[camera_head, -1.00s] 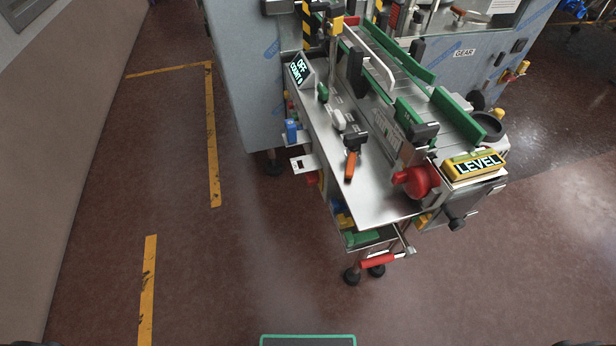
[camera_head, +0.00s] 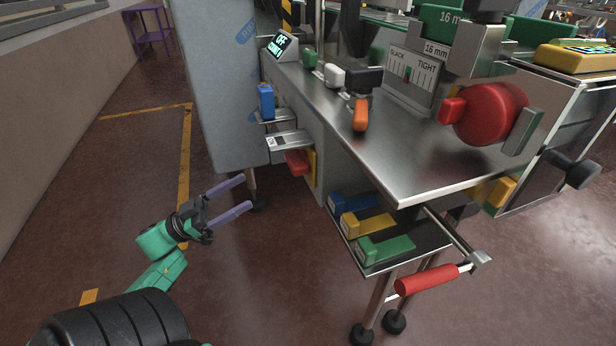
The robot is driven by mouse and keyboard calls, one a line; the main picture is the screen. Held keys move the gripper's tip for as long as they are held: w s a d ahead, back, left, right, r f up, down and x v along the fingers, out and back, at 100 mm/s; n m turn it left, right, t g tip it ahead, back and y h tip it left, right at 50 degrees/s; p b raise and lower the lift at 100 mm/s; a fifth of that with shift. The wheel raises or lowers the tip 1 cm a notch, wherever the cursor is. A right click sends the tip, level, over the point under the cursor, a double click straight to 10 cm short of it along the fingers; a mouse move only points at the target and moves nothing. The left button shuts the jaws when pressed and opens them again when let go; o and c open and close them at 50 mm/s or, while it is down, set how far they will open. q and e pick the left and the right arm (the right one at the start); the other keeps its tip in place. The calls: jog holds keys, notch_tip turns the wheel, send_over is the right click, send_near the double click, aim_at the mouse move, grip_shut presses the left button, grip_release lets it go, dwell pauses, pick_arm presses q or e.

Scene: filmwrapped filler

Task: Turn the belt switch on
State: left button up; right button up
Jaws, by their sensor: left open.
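The steel belt bench (camera_head: 385,150) stands right of centre. A small display (camera_head: 280,44) at its far left corner reads OFF and a COUNT line. On the bench top stand a green knob (camera_head: 309,57), a white knob (camera_head: 332,74) and a black lever with an orange handle (camera_head: 360,115). A blue block (camera_head: 266,101) and a red block (camera_head: 297,162) sit at the bench's left side. I cannot tell which part is the belt switch. My left gripper (camera_head: 245,193) is open and empty, left of and below these side parts, apart from them. My right gripper is not in view.
A large red knob (camera_head: 490,113) and a SLACK/TIGHT scale (camera_head: 411,73) stand on the right. A shelf below holds blue, yellow and green pieces (camera_head: 384,249). A red-handled crank (camera_head: 427,280) juts out in front. The floor at left is clear.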

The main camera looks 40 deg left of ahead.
aim_at(288, 165)
pick_arm(q)
jog(key=x, duration=1.3)
jog(key=shift+f, duration=0.1)
jog(key=c, duration=1)
